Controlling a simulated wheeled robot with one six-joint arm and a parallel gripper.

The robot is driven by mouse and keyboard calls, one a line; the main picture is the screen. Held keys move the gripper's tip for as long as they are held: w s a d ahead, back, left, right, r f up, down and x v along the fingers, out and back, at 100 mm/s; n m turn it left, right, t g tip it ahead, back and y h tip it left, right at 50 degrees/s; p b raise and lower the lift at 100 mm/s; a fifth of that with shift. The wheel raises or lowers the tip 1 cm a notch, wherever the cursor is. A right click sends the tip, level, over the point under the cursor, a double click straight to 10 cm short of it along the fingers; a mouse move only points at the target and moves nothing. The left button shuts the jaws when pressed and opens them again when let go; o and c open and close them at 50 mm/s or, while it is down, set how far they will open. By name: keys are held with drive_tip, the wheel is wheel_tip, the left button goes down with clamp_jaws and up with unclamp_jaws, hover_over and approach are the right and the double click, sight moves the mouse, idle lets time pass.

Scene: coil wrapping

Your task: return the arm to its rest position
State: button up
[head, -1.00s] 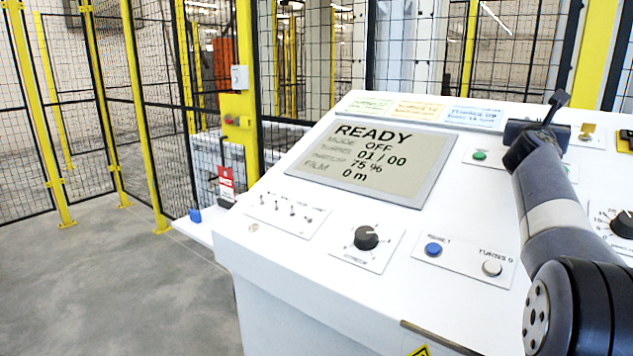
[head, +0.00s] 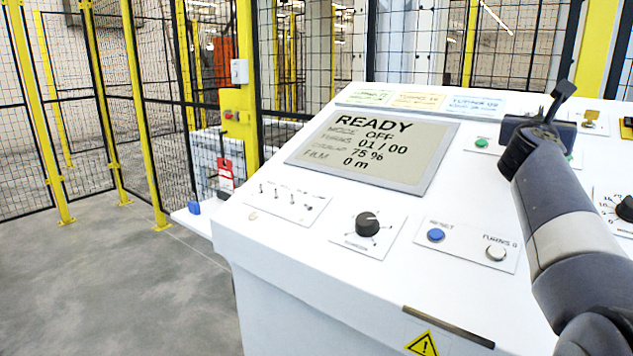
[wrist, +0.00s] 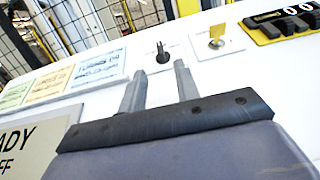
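My gripper (wrist: 160,60) shows in the wrist view with its two grey fingers apart and nothing between them. In the head view my gripper (head: 562,92) is at the right, in front of the upper right part of the white control panel (head: 300,235), and the arm runs from it down to the lower right edge. In the wrist view a small black toggle switch (wrist: 161,53) stands on the panel beyond the fingers. I cannot tell the exact gap between gripper and panel.
The panel bears a screen (head: 375,150) reading READY, a black knob (head: 367,224), a blue button (head: 435,235) and a white button (head: 496,253). A key switch (wrist: 217,42) shows beyond the fingers. Yellow-posted mesh fencing (head: 145,110) stands behind. Grey floor (head: 130,290) is clear at left.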

sight(542, 110)
drive_tip(key=v, duration=0.2)
drive_tip(key=shift+s+a, duration=0.15)
drive_tip(key=shift+s, duration=0.05)
drive_tip(key=p+x, duration=0.3)
drive_tip(key=x, duration=0.7)
drive_tip(key=shift+w+d+r, duration=0.1)
drive_tip(key=shift+w+d, duration=0.15)
drive_tip(key=shift+w, duration=0.05)
drive_tip(key=shift+w+d+r+p, duration=0.1)
drive_tip(key=shift+d+r+p, duration=0.05)
drive_tip(key=shift+p, duration=0.3)
drive_tip(key=shift+n+t+y+p, duration=0.5)
drive_tip(key=shift+n+y+p, duration=0.3)
drive_tip(key=shift+y+p, duration=0.1)
drive_tip(key=n+t+y+p, duration=0.1)
drive_tip(key=n+y+p, duration=0.1)
drive_tip(key=p, duration=0.1)
drive_tip(key=shift+d, duration=0.1)
drive_tip(key=n+t+y+p, duration=0.1)
drive_tip(key=n+y+p, duration=0.2)
drive_tip(key=p, duration=0.3)
drive_tip(key=shift+d+y, duration=0.15)
drive_tip(key=shift+y, duration=0.15)
